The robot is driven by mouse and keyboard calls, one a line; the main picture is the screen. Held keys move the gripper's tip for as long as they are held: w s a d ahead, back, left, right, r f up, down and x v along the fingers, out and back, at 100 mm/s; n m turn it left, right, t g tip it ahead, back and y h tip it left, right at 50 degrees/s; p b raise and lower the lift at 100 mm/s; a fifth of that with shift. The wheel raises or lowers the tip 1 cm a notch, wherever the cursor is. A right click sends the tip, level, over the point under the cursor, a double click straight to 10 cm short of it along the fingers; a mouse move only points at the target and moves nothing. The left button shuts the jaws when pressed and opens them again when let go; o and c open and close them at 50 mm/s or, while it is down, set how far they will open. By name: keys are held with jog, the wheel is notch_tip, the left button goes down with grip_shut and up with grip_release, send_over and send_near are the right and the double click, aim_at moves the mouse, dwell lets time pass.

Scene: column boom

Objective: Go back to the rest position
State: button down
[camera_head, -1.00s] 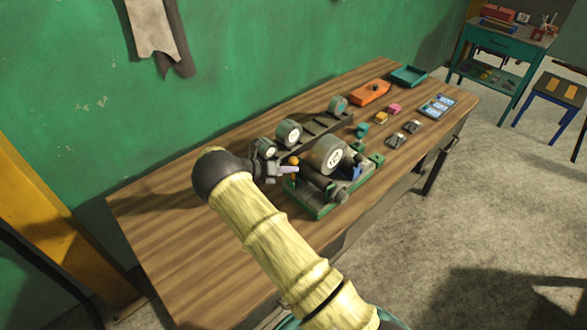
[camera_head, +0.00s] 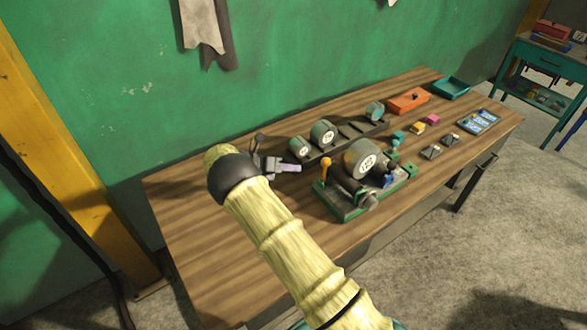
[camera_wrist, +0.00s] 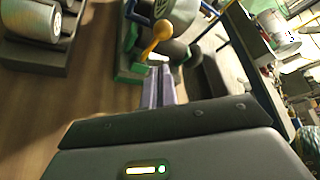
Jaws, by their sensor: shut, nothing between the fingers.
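My gripper (camera_head: 290,168) is over the wooden workbench (camera_head: 205,235), left of the green-based machine (camera_head: 345,212). In the wrist view my gripper's fingers (camera_wrist: 159,84) are together with nothing between them. The machine carries a large grey drum with a white dial (camera_head: 362,160) and an orange-knobbed lever (camera_head: 326,168). The lever also shows in the wrist view (camera_wrist: 156,40), just beyond the fingertips. In the head view a gap shows between fingertips and lever.
A dark rack (camera_head: 345,142) with several dial drums stands behind the machine. An orange box (camera_head: 408,101), a teal tray (camera_head: 451,88) and small blocks lie at the bench's far right. The bench's left part is clear. A teal table (camera_head: 545,62) stands at the far right.

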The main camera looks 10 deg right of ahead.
jog(key=shift+d, duration=0.15)
jog(key=s+d+r+m+g+y, duration=0.1)
jog(key=s+d+r+m+y, duration=0.25)
jog(key=s+m, duration=0.2)
jog(key=s+d+r+m+g+y, duration=0.2)
jog(key=s+d+m+y, duration=0.25)
jog(key=m, duration=0.25)
jog(key=s+r+m+t+y, duration=0.2)
jog(key=s+r+m, duration=0.1)
jog(key=s+m, duration=0.5)
jog(key=s+r+m+t+y, duration=0.2)
jog(key=s+m, duration=0.6)
jog(key=s, duration=0.4)
jog(key=shift+a+r+y, duration=0.35)
jog(key=shift+r+y, duration=0.45)
jog(key=shift+r, duration=0.1)
